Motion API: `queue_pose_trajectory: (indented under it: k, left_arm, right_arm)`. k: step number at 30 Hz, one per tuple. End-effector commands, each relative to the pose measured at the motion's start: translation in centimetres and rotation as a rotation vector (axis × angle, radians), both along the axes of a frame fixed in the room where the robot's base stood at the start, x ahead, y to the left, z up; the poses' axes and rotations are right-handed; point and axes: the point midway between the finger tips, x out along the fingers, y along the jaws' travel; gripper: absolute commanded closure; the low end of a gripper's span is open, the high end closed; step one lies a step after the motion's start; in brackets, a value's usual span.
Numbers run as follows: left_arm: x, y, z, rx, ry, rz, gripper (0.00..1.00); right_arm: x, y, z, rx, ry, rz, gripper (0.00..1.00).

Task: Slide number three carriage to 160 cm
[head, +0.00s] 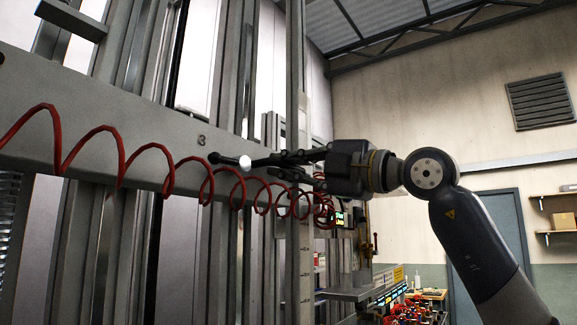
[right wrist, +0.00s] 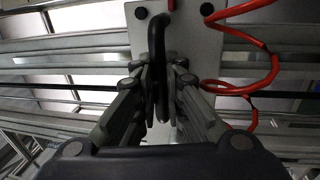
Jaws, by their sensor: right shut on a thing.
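The number three carriage (head: 130,122) is a long grey crossbeam marked "3" on the left and middle of the head view. A dark handle (right wrist: 157,62) stands out from its plate (right wrist: 195,38) in the right wrist view. My right gripper (head: 284,166) is at the beam's right part, its fingers shut on this handle. The fingers (right wrist: 160,95) close around both sides of it in the right wrist view. A pale upright scale (head: 305,262) with dark marks shows below the gripper; its numbers are too small to read. My left gripper is out of view.
A red coiled hose (head: 150,148) hangs along the beam's front and ends near a small lit display (head: 340,218). Upright metal rails (head: 228,80) stand behind the beam. A bench with red items (head: 412,308) is at lower right.

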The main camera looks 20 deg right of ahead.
Motion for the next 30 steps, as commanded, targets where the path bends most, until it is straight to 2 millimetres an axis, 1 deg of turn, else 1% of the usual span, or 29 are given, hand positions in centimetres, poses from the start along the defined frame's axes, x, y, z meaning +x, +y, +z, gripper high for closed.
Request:
queue_pose_trajectory:
  k: [1, 6, 9, 12, 15, 27, 28, 29, 30]
  left_arm:
    - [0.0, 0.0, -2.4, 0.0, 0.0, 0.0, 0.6]
    - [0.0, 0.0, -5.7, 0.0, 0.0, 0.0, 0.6]
    - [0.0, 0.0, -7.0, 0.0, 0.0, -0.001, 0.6]
    - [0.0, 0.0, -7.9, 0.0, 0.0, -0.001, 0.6]
    - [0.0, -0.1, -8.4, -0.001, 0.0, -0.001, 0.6]
    - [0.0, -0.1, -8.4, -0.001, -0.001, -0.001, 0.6]
    - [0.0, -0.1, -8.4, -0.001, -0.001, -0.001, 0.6]
    - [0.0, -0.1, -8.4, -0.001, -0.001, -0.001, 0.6]
    - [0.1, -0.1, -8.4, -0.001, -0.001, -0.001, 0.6]
  right_arm:
    - [0.2, 0.3, -3.0, -0.008, 0.011, 0.004, 1.0]
    - [0.2, 0.3, -6.4, -0.008, 0.011, 0.004, 1.0]
    - [0.2, 0.3, -7.9, -0.008, 0.011, 0.004, 1.0]
    - [0.1, 0.3, -8.8, -0.008, 0.011, 0.003, 1.0]
    - [0.1, 0.3, -9.3, -0.007, 0.01, 0.003, 1.0]
    - [0.2, 0.4, -9.6, -0.011, 0.014, 0.005, 1.0]
    - [0.2, 0.4, -9.7, -0.011, 0.016, 0.005, 0.87]
    - [0.2, 0.4, -9.7, -0.011, 0.016, 0.006, 0.81]
    - [0.3, 0.4, -9.7, -0.01, 0.015, 0.006, 0.72]
